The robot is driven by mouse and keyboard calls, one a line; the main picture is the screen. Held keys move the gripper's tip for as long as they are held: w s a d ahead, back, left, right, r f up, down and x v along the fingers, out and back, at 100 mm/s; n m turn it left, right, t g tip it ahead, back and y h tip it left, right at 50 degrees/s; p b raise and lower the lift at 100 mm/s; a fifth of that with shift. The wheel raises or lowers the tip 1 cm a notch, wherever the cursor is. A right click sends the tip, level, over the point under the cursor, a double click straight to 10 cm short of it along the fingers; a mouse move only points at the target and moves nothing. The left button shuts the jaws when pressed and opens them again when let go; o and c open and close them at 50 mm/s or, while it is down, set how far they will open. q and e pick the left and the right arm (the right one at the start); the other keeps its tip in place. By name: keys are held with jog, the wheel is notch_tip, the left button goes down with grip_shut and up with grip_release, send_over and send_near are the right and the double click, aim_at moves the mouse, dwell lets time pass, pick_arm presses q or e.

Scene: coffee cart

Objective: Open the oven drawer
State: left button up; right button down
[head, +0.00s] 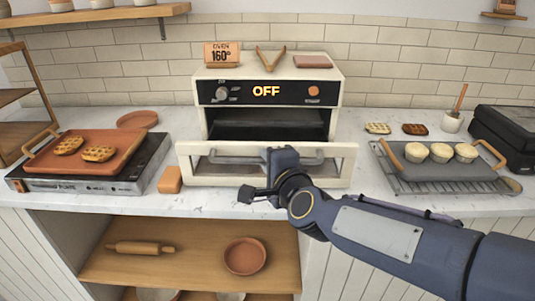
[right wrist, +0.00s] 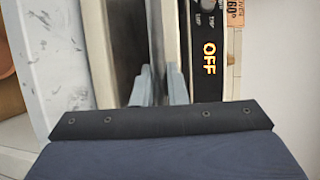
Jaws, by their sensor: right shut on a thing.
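The oven (head: 268,72) is a cream box at the back centre of the counter, with a black panel reading OFF. Its drawer front (head: 342,165), a cream frame with a grey bar handle (head: 225,160), stands out from the body, with a dark gap behind its top edge. My right gripper (head: 282,155) is at the middle of the handle, shut on it; its fingertips are largely hidden in the head view. In the right wrist view its two fingers (right wrist: 160,85) reach in beside the drawer front, and the OFF panel shows at right. My left gripper is not in view.
A griddle (head: 90,160) with waffles on a burner stands left. A grey tray (head: 430,172) with muffins on a wire rack stands right. An orange block (head: 170,180) sits near the drawer's left end. Shelves with a rolling pin (head: 140,248) and bowl (head: 245,256) are below.

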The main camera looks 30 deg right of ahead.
jog(key=shift+s, duration=0.15)
jog(key=c, duration=1.5)
grip_release()
jog(key=shift+o, duration=0.2)
jog(key=p+v, duration=0.1)
jog(key=v, duration=0.6)
jog(key=shift+s+p, duration=0.4)
jog(key=shift+a+r, duration=0.1)
